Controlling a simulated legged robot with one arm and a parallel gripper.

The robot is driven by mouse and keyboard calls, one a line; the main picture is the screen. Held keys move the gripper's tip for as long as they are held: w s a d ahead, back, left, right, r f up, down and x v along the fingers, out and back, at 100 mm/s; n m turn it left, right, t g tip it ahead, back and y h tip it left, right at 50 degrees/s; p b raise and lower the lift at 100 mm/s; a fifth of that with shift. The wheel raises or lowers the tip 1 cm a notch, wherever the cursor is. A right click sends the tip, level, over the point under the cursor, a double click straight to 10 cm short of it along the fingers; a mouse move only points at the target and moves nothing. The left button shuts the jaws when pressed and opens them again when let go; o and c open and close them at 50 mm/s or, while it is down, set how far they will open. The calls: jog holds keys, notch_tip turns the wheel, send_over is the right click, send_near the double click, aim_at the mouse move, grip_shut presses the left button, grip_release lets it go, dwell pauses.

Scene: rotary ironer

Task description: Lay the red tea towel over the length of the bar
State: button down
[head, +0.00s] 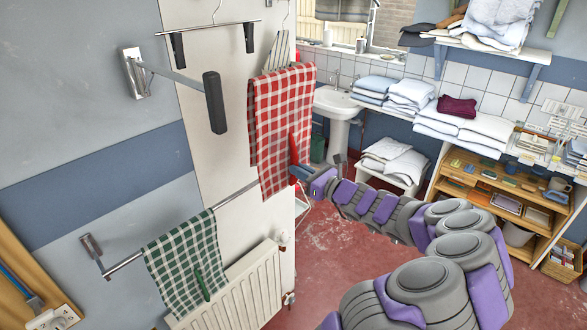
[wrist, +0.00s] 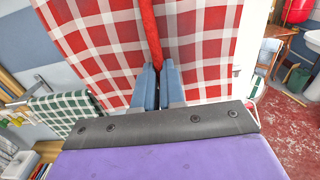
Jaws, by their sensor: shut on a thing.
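The red and white checked tea towel (head: 280,115) hangs in folds at the right edge of the white panel, in front of my gripper's tip. My gripper (head: 300,172) is shut on an upright red strip on the towel; in the wrist view the strip stands between the blue jaws (wrist: 158,88), with the towel (wrist: 210,45) spread behind. The metal bar (head: 235,198) runs along the wall below, and its right end passes behind the towel's lower part. The towel's top is well above the bar. I cannot tell whether the towel touches the bar.
A green checked towel (head: 185,262) hangs over the bar's left part, above a white radiator (head: 245,288). A wall bracket with a dark handle (head: 214,102) juts out left of the red towel. A sink (head: 338,103) and linen shelves (head: 490,185) stand behind. Red floor (head: 330,265) is open.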

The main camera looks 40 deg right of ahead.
aim_at(288, 164)
jog(key=shift+w+a+r+p, duration=0.1)
jog(key=shift+a+p, duration=0.1)
jog(key=shift+a, duration=0.15)
jog(key=shift+w+a+r+p, duration=0.1)
jog(key=shift+a+p, duration=0.05)
jog(key=shift+a, duration=0.2)
jog(key=shift+w+a, duration=0.25)
jog(key=shift+w, duration=0.4)
jog(key=w, duration=0.1)
jog(key=d, duration=0.1)
jog(key=w, duration=0.1)
jog(key=shift+w+d+f+p, duration=0.25)
jog(key=shift+w+d+p, duration=0.05)
jog(key=shift+w+p, duration=0.05)
jog(key=shift+w+d, duration=0.1)
jog(key=shift+w, duration=0.25)
jog(key=w+a, duration=0.2)
jog(key=w, duration=0.3)
notch_tip(288, 164, down, 36)
jog(key=b, duration=2.4)
jog(key=shift+d, duration=0.3)
